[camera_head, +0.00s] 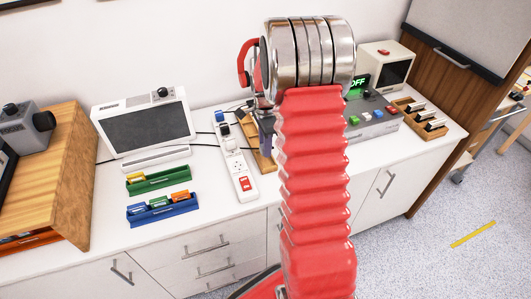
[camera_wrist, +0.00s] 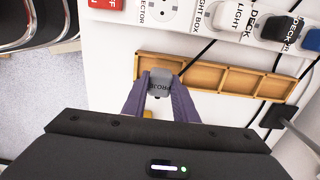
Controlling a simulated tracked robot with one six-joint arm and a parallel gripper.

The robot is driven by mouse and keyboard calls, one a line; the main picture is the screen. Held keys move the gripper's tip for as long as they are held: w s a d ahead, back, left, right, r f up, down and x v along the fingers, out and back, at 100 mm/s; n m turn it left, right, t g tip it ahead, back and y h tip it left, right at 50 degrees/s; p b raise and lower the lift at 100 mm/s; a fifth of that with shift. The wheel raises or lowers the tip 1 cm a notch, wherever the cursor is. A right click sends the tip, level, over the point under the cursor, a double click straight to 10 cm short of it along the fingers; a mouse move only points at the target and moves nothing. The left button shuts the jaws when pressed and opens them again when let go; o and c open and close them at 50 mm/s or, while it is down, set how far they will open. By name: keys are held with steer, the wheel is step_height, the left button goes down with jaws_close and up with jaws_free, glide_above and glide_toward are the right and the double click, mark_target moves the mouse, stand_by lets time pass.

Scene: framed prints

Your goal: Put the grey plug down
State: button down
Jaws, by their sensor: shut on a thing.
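My gripper (camera_wrist: 160,90) has purple fingers and is shut on the grey plug (camera_wrist: 160,80), whose lettering begins "PROJE", in the wrist view. The plug is over the left end of a narrow wooden tray (camera_wrist: 240,69) with several compartments. I cannot tell whether the plug touches the tray floor.
The white power strip (camera_head: 236,160) lies just left of the tray, with labelled sockets and plugs at its far end. A black plug (camera_wrist: 279,116) lies beyond the tray's right end. A monitor (camera_head: 145,128) and green (camera_head: 158,180) and blue (camera_head: 163,209) racks stand left.

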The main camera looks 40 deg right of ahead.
steer(key=shift+f, duration=1.85)
steer(key=shift+f, duration=0.1)
steer(key=c, duration=1.7)
jaws_free()
step_height(320, 180, up, 12)
steer(key=shift+f, duration=0.1)
steer(key=shift+r, duration=0.2)
